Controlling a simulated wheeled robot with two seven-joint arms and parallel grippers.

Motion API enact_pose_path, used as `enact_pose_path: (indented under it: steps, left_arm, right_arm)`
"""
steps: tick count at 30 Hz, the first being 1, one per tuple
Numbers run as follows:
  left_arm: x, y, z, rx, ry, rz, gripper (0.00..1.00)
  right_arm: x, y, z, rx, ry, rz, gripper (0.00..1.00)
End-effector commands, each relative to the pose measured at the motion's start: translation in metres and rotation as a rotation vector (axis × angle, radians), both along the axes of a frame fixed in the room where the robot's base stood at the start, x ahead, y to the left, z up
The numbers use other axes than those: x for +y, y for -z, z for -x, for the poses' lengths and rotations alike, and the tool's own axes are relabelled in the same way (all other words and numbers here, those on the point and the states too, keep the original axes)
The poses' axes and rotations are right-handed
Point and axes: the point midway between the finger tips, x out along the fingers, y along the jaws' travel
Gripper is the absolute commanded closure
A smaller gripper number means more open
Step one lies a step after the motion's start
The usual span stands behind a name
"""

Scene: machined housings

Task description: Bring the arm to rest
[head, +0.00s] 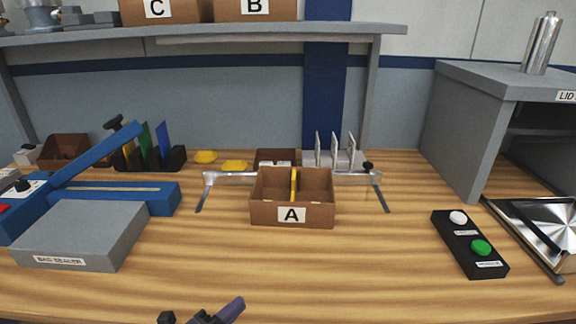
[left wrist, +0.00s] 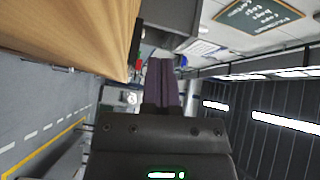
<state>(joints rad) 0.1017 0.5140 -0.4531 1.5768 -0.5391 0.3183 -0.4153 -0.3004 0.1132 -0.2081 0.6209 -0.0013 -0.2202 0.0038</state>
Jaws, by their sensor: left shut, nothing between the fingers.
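My left gripper (head: 215,315) shows at the bottom edge of the head view, low and in front of the table's near edge, with only its tip in the picture. In the left wrist view its dark fingers (left wrist: 162,85) lie together with nothing between them. The wrist view looks sideways past the table into the room. My right gripper is in neither view.
The wooden table (head: 360,285) is clear along its front. A brown box marked A (head: 291,214) stands in the middle. A grey bag sealer (head: 80,235) is at left, a black two-button panel (head: 468,243) at right. A shelf (head: 200,35) spans the back.

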Motion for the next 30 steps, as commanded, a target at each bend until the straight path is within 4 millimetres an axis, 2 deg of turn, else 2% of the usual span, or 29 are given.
enact_pose_path:
  steps: [8,14,20,25,30]
  left_arm:
    - [0.012,0.006,0.005,0.210,-0.264,0.170,1.00]
    - [0.032,0.025,0.030,0.498,-0.557,0.354,1.00]
    - [0.049,0.048,0.080,0.835,-0.841,0.516,1.00]
    - [0.055,0.061,0.136,1.124,-1.055,0.609,1.00]
    - [0.054,0.063,0.196,1.390,-1.237,0.657,1.00]
  right_arm:
    - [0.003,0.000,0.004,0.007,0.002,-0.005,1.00]
    - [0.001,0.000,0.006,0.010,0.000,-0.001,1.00]
    - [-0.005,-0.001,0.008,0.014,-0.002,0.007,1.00]
    - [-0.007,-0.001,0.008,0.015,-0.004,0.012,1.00]
    - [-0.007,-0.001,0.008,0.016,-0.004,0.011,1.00]
